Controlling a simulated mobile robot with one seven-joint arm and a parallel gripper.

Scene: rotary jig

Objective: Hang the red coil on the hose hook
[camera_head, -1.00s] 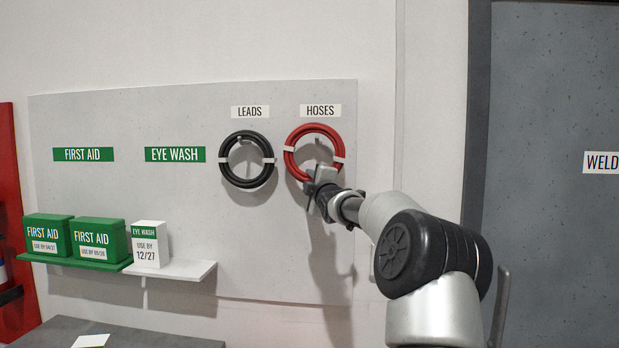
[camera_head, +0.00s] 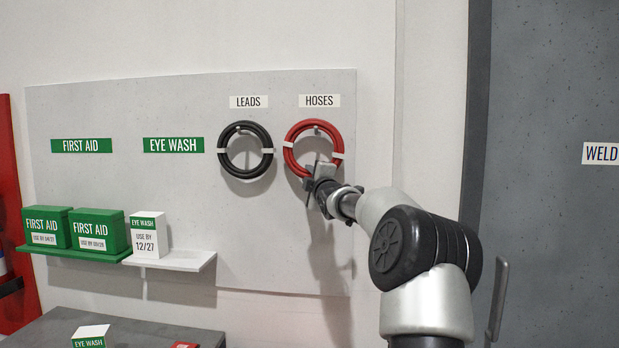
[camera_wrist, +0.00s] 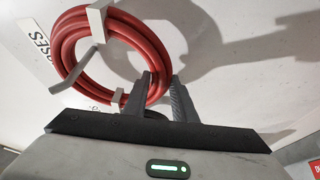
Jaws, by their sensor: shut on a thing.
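The red coil (camera_head: 290,143) is a ring with white bands, in front of the grey board under the HOSES label (camera_head: 319,101). My gripper (camera_head: 318,171) is shut on the ring's lower edge; in the wrist view its fingers (camera_wrist: 158,92) pinch the red coil (camera_wrist: 66,45). The hose hook (camera_head: 317,131) shows inside the top of the ring. In the wrist view the grey hook (camera_wrist: 78,76) crosses the ring's label side and appears to pass through its opening. Whether the coil's weight rests on it I cannot tell.
A black coil (camera_head: 224,152) hangs left under LEADS. Green first aid boxes (camera_head: 98,232) and a white eye wash box (camera_head: 150,236) stand on shelves at left. Another eye wash box (camera_head: 90,334) is on the grey table (camera_head: 140,325). A grey door (camera_head: 550,230) is at right.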

